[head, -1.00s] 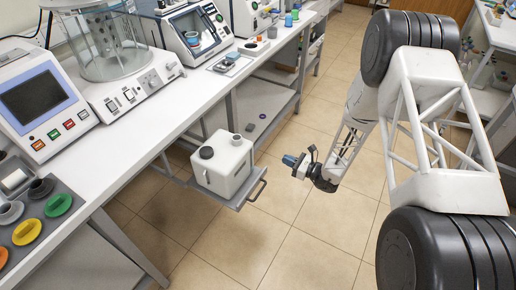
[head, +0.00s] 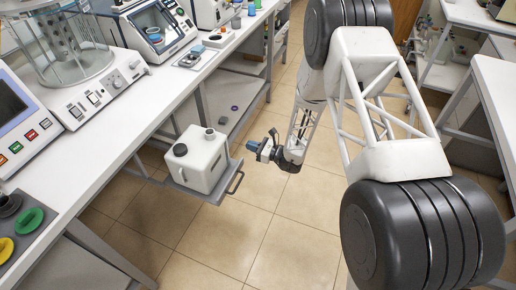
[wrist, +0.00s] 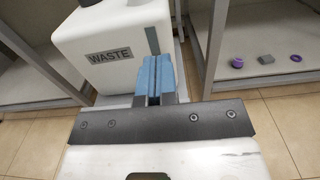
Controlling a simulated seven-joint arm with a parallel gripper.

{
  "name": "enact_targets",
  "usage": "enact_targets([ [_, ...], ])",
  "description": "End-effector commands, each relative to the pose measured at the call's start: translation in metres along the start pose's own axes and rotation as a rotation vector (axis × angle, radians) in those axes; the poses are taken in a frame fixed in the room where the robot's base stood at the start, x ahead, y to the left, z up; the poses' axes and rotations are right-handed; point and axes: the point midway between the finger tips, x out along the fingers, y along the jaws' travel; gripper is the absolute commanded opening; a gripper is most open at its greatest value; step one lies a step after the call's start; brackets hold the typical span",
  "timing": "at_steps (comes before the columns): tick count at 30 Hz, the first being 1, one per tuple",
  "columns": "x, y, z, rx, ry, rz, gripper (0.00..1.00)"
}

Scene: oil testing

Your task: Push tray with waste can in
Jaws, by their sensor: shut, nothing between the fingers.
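The white waste can (head: 198,160) stands upright on a grey pull-out tray (head: 208,196) under the left bench. The tray sticks out past the bench edge and has a dark handle (head: 236,181) at its right end. In the wrist view the can (wrist: 105,45) shows its WASTE label. My gripper (head: 250,144) is to the right of the can and tray, apart from the can in the head view. In the wrist view its blue fingers (wrist: 153,72) are together and empty, pointing at the can's front. The handle is hidden behind the fingers there.
The bench top (head: 145,100) holds several instruments. A lower shelf (head: 228,100) behind the tray holds small purple and grey parts. A bench leg (head: 203,103) stands beyond the can. The tiled floor (head: 240,235) is free.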

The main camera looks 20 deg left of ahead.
Motion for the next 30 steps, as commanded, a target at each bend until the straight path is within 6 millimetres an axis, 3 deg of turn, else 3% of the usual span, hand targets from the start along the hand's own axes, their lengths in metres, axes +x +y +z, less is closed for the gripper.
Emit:
enact_targets([
  [9, 0.050, 0.000, 0.000, 0.001, 0.000, 0.001, 0.00],
  [16, 0.077, 0.000, 0.000, 0.000, 0.000, 0.001, 0.00],
  [30, 0.090, 0.000, -0.001, 0.001, 0.000, 0.000, 0.00],
])
